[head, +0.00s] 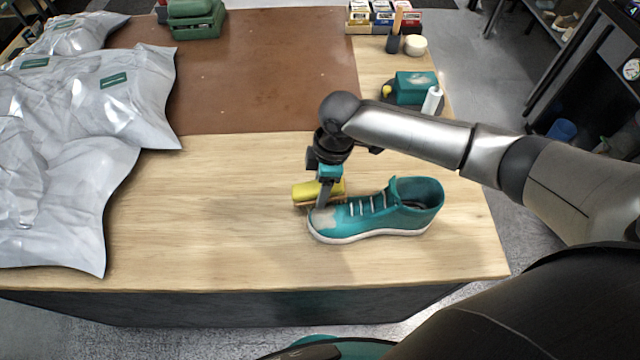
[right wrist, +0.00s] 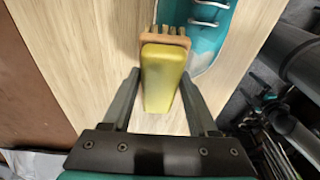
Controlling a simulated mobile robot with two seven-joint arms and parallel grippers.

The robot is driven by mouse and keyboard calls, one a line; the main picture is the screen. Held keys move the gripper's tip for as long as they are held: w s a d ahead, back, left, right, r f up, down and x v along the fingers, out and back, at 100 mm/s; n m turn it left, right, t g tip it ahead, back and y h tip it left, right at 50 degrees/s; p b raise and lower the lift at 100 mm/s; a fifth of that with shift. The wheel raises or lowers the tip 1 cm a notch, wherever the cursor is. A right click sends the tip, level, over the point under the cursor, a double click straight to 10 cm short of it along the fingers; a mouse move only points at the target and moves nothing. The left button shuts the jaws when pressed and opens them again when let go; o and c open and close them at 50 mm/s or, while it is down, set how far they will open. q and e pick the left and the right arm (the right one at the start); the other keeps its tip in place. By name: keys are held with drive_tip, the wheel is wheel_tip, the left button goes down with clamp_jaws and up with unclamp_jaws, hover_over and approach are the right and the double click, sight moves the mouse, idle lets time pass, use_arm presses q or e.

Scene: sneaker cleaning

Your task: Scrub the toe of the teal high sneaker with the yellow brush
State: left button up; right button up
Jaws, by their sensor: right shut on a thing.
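The teal high sneaker (head: 405,218) stands upright on the wooden table, its toe to the left. A pale greyish patch (head: 323,217) shows on the toe. My right gripper (head: 325,200) is above and beside the toe, shut on the yellow brush (head: 304,191). In the right wrist view the brush (right wrist: 163,75) sits between both fingers, and its tan bristles (right wrist: 170,34) point towards the teal sneaker (right wrist: 208,35). I cannot tell whether the bristles touch the shoe. My left gripper is not in view.
Grey plastic bags (head: 85,95) cover the table's left side. A brown mat (head: 265,80) lies at the back. A teal box (head: 415,87), a white bottle (head: 432,101) and small cartons (head: 383,18) stand at the back right. The front middle of the table is clear.

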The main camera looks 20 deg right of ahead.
drive_tip(key=shift+s+a+r+p, duration=0.2)
drive_tip(key=shift+s+p, duration=0.4)
drive_tip(key=shift+p, duration=0.25)
drive_tip(key=shift+s+a+p, duration=0.2)
drive_tip(key=shift+s+p, duration=0.5)
drive_tip(key=shift+s, duration=0.05)
drive_tip(key=shift+s+a+f+p, duration=0.1)
drive_tip(key=shift+s+a+p, duration=0.15)
drive_tip(key=shift+s+p, duration=0.45)
drive_tip(key=shift+s+a+p, duration=0.15)
drive_tip(key=shift+s+p, duration=0.3)
drive_tip(key=shift+s, duration=0.1)
drive_tip(key=shift+s+a+p, duration=0.15)
drive_tip(key=shift+s+p, duration=0.3)
drive_tip(key=shift+s, duration=0.1)
drive_tip(key=shift+s+a+p, duration=0.2)
drive_tip(key=shift+s+p, duration=0.35)
drive_tip(key=shift+s, duration=0.25)
drive_tip(key=shift+w+d+b, duration=0.2)
drive_tip(key=shift+w, duration=0.5)
drive_tip(key=shift+w+d+b, duration=0.15)
drive_tip(key=shift+w+d, duration=0.05)
drive_tip(key=shift+w, duration=0.5)
drive_tip(key=shift+w+d+b, duration=0.2)
drive_tip(key=shift+w, duration=0.5)
